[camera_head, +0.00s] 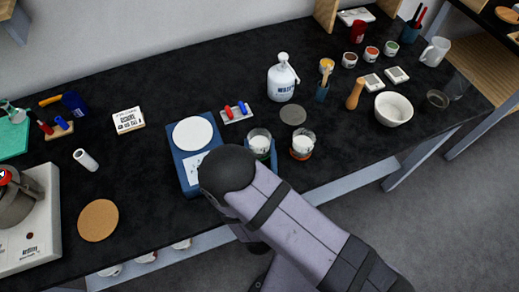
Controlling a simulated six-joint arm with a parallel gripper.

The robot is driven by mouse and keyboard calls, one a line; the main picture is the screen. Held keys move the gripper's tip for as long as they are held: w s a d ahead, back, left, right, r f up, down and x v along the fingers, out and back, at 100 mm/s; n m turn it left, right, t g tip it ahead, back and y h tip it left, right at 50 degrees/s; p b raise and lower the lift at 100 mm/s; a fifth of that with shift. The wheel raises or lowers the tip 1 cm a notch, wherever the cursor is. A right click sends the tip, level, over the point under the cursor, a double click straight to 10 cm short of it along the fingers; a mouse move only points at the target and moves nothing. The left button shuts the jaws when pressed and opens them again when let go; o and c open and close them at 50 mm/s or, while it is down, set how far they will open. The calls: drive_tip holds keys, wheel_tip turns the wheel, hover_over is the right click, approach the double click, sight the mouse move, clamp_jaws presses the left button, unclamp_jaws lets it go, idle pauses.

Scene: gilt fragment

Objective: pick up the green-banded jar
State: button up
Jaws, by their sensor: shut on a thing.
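The green-banded jar (259,139) is a clear glass jar with pale contents, just right of the blue scale. Its lower part is hidden behind my wrist. My gripper (262,157) is at this jar and shut on it, with the fingers mostly hidden by the dark round wrist joint. Whether the jar's base touches the bench cannot be told. A similar glass jar (303,144) with a reddish band and white contents stands close to its right, apart from it.
A blue scale (177,152) with a white round plate (193,133) lies left of my gripper. Behind are a grey disc (293,115), a small tray (237,116) and a white pump bottle (283,80). A white bowl (394,109) is right.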

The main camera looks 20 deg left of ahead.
wheel_tip(320, 180, up, 9)
drive_tip(key=shift+b, duration=0.45)
idle(0.3)
drive_tip(key=shift+f, duration=0.15)
drive_tip(key=s+a+r+n+g+y+b, duration=0.2)
drive_tip(key=a+r+y+b, duration=0.3)
drive_tip(key=a+r, duration=0.6)
drive_tip(key=s+a+f+n+g+y+b, duration=0.1)
drive_tip(key=s+a+f+n, duration=0.1)
drive_tip(key=a+f, duration=0.2)
drive_tip(key=a, duration=0.3)
drive_tip(key=shift+a+n+g, duration=0.3)
drive_tip(key=shift+a+g, duration=0.1)
drive_tip(key=shift+s+f+p, duration=0.1)
drive_tip(key=shift+f+p, duration=0.5)
drive_tip(key=shift+f, duration=4.3)
drive_tip(key=shift+f, duration=0.15)
